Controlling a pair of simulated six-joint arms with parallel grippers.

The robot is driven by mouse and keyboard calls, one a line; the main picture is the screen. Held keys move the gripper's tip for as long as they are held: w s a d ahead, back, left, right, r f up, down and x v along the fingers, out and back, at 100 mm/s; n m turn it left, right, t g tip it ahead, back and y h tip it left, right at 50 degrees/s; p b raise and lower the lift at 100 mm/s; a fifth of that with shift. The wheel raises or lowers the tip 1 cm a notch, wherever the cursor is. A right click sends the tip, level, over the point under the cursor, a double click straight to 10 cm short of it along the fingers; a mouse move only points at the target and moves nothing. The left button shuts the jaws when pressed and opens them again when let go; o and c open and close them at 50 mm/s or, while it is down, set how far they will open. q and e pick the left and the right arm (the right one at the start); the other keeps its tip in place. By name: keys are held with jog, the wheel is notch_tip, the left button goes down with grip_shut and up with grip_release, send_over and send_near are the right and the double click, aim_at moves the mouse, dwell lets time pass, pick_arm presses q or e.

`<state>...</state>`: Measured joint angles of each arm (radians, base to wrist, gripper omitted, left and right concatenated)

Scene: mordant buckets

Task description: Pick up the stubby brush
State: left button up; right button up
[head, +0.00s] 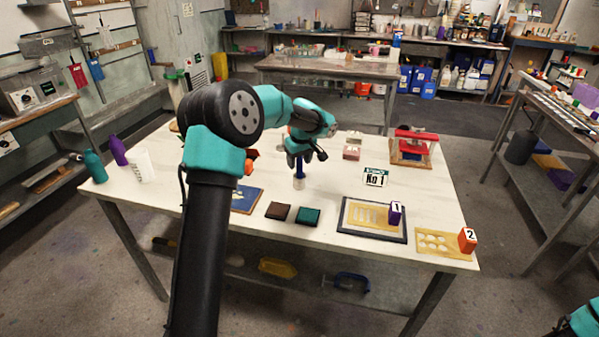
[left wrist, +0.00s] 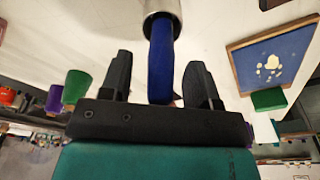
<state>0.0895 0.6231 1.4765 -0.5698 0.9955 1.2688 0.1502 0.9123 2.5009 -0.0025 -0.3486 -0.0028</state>
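The stubby brush stands upright on the white table, with a blue handle (head: 299,168) above a pale, silvery lower part (head: 299,183). In the left wrist view its blue handle (left wrist: 161,50) lies between my two black fingers, and its silver collar (left wrist: 160,7) is at the top edge. My left gripper (head: 300,157) is above the brush, fingers pointing down around the handle. In the left wrist view the gripper (left wrist: 158,70) is open, with a gap on each side of the handle. My right gripper is out of view; only a bit of that arm shows bottom right.
A blue wood-framed panel (head: 247,199), a brown pad (head: 278,211) and a green pad (head: 308,216) lie near the front edge. A dark-framed tray (head: 350,229) is to the right. A red press (head: 412,136) stands at back right; bottles (head: 95,166) stand far left.

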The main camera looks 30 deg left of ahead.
pick_arm(q)
jog(key=c, duration=1)
jog(key=shift+r, duration=0.1)
notch_tip(320, 180, up, 10)
jog(key=shift+f, duration=0.1)
dwell(0.4)
